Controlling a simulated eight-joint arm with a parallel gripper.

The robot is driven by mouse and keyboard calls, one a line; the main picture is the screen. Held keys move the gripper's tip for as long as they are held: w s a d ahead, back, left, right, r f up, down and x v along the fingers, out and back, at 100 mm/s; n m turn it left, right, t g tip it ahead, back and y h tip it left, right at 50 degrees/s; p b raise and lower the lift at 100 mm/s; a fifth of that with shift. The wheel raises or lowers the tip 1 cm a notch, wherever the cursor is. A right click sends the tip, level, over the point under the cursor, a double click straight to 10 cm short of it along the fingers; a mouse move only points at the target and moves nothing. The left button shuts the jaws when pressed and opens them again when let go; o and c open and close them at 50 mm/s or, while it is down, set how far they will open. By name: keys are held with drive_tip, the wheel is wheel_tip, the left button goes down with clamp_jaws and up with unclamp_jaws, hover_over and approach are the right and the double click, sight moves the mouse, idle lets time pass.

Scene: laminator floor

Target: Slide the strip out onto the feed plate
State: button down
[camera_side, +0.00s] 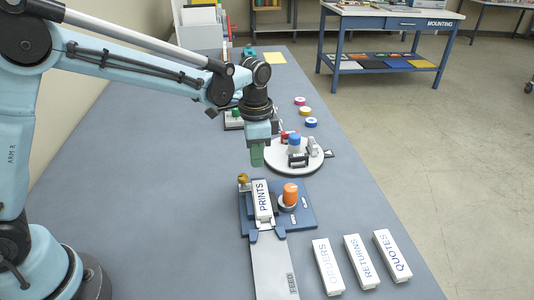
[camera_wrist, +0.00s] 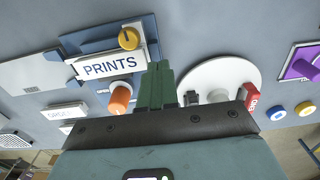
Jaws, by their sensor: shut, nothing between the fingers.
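A white strip marked PRINTS (camera_side: 263,201) sits in a blue holder (camera_side: 305,218), with its near end close to the grey feed plate (camera_side: 272,268). The strip (camera_wrist: 108,66), the holder (camera_wrist: 85,40) and the feed plate (camera_wrist: 28,73) also show in the wrist view. My gripper (camera_side: 257,160) is beyond the strip's far end, above the bench and apart from the strip. Its green fingers (camera_wrist: 157,88) are shut and empty, to the right of the strip in the wrist view.
An orange knob (camera_side: 290,194) and a brass knob (camera_side: 243,178) stand on the holder. A round turntable (camera_side: 308,163) with small items is behind it. White blocks marked ORDERS (camera_side: 327,268), RETURNS (camera_side: 361,262) and QUOTES (camera_side: 392,256) lie right of the feed plate. The bench left is clear.

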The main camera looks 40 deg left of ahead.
sight(262, 198)
drive_tip(key=shift+f, duration=2.05)
drive_tip(key=shift+r, duration=0.3)
idle(0.3)
drive_tip(key=shift+s+d, duration=0.1)
drive_tip(key=shift+s+d, duration=0.8)
drive_tip(key=shift+s+d, duration=0.1)
idle(0.4)
drive_tip(key=shift+s+d, duration=0.8)
drive_tip(key=shift+s+d, duration=0.1)
drive_tip(key=shift+s+d, duration=0.75)
drive_tip(key=shift+d, duration=0.1)
idle(0.4)
